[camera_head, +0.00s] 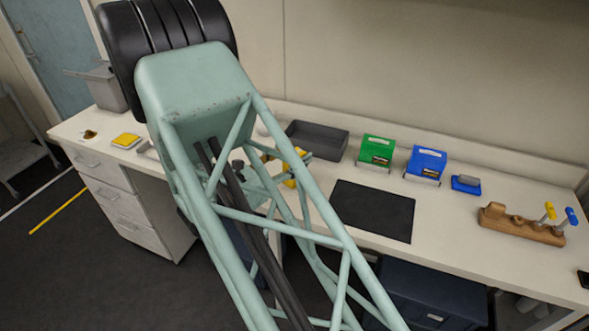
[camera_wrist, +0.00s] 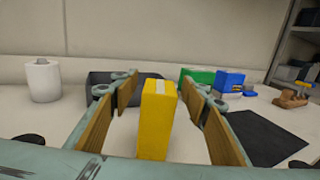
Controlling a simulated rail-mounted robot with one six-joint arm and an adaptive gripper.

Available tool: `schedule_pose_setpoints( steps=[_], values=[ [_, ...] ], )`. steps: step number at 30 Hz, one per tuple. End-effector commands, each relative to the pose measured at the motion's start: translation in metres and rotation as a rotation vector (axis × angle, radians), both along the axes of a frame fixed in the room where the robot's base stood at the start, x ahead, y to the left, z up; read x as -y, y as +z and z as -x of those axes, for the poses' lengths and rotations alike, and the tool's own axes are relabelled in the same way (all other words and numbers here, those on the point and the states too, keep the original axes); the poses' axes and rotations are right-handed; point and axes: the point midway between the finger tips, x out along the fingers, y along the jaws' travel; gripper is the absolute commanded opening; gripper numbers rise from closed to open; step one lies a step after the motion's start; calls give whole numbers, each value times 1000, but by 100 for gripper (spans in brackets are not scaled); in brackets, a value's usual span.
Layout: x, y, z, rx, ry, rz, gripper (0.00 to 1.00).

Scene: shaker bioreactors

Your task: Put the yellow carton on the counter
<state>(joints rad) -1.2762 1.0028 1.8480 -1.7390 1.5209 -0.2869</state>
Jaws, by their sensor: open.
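The yellow carton (camera_wrist: 157,118) stands upright on the white counter (camera_wrist: 60,125) in the wrist view, with a pale strip on its top. My gripper (camera_wrist: 158,92) is open, with one finger to the left of the carton and one to the right. Gaps show on both sides between carton and fingers. In the head view my arm hides most of the carton (camera_head: 291,183) and much of the gripper (camera_head: 275,168). The counter (camera_head: 455,237) runs along the wall there.
A dark grey tray (camera_head: 318,140) lies behind the carton. To the right are a green box (camera_head: 376,151), a blue box (camera_head: 425,163), a black mat (camera_head: 373,210) and a wooden rack (camera_head: 520,226). A white roll (camera_wrist: 43,80) stands at the left.

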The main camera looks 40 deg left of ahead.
Motion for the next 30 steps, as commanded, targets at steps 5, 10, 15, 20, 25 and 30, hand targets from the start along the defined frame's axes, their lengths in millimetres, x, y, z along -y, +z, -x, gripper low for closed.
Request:
schedule_pose_setpoints(
  steps=[5, 10, 15, 20, 25, 30],
  values=[
    [0, 0, 0, 0, 0, 0, 42],
    [0, 0, 0, 0, 0, 0, 42],
    [0, 0, 0, 0, 0, 0, 29],
    [0, 0, 0, 0, 0, 0, 15],
    [0, 0, 0, 0, 0, -1, 5],
    [0, 0, 0, 0, 0, -1, 5]
  ],
)
